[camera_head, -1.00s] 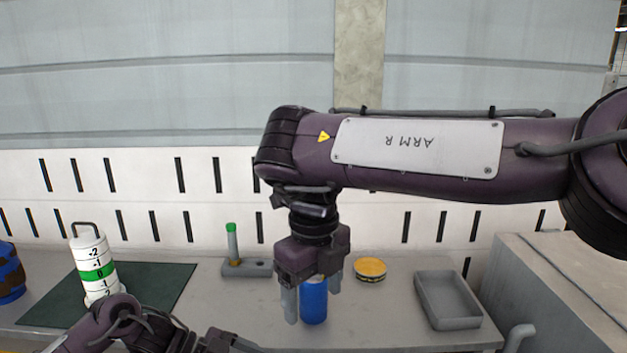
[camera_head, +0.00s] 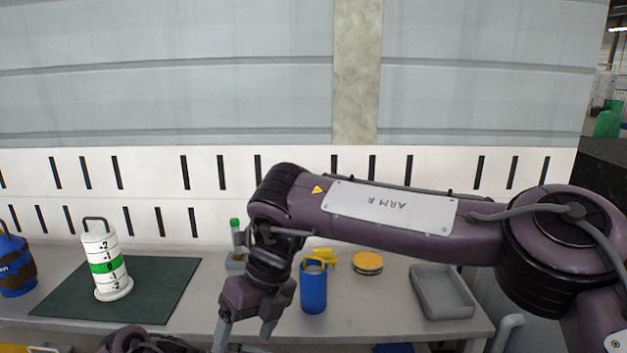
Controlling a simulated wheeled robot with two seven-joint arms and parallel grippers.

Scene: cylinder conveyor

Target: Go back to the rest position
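My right arm reaches in from the right, and its gripper (camera_head: 243,333) hangs at the table's front, left of the blue cylinder (camera_head: 313,290). Its two fingers are spread with nothing seen between them. The blue cylinder stands upright on the grey table (camera_head: 375,318), apart from the fingers, with a yellow piece (camera_head: 320,258) at or just behind its top. Part of my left arm shows at the bottom edge; its gripper is not in view.
A white and green marked cylinder (camera_head: 106,262) stands on a dark green mat (camera_head: 160,300). A blue and brown container (camera_head: 14,265) stands far left. A yellow round tin (camera_head: 367,263) and a grey tray (camera_head: 443,292) are on the right. A green-topped post (camera_head: 235,236) stands behind my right gripper.

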